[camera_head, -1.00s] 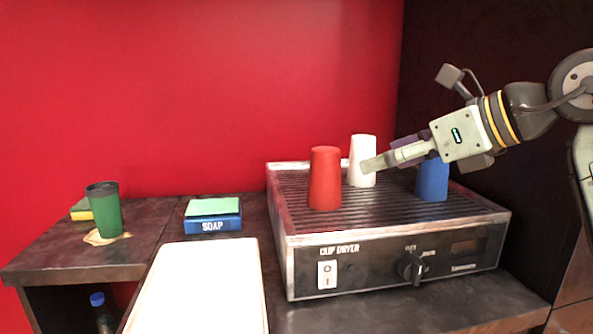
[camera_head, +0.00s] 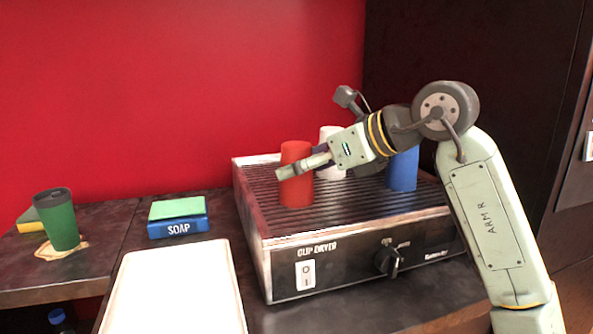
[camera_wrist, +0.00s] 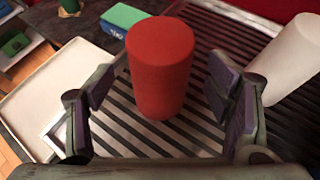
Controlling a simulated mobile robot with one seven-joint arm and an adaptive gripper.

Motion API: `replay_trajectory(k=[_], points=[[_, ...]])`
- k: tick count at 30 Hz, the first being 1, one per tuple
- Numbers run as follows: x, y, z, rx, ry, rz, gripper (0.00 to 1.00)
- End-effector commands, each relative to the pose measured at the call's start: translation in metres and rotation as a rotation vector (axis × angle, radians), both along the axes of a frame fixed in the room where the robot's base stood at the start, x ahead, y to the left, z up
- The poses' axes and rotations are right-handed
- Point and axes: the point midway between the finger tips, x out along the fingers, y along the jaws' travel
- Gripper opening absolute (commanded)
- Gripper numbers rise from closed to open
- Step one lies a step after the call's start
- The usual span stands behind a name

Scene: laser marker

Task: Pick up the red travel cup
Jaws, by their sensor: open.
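The red travel cup (camera_head: 296,188) stands upside down, wider end low, on the ribbed top of the cup dryer (camera_head: 340,262). In the wrist view the red cup (camera_wrist: 160,70) is in the middle, ahead of and between the two fingers. My gripper (camera_head: 290,172) is open and reaches in from the right at the cup's height, one finger crossing in front of the cup in the head view. In the wrist view my gripper (camera_wrist: 163,105) has a pad on each side of the cup, with visible gaps; I see no contact.
A white cup (camera_head: 331,172) stands behind and right of the red one, and a blue cup (camera_head: 403,172) farther right. A white tray (camera_head: 172,290), a soap box (camera_head: 178,228) with a green sponge, and a green cup (camera_head: 60,222) on a spill are to the left.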

Motion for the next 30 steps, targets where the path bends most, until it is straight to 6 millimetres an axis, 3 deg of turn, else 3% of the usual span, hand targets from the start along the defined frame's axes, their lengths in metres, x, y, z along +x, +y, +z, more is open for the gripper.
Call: replay_trajectory(k=[6,13,30], points=[[0.012,0.017,-0.011,0.001,0.001,0.0,0.73],[0.013,0.017,-0.012,0.001,0.001,0.0,0.73],[0.013,0.017,-0.011,0.001,0.0,0.0,0.35]])
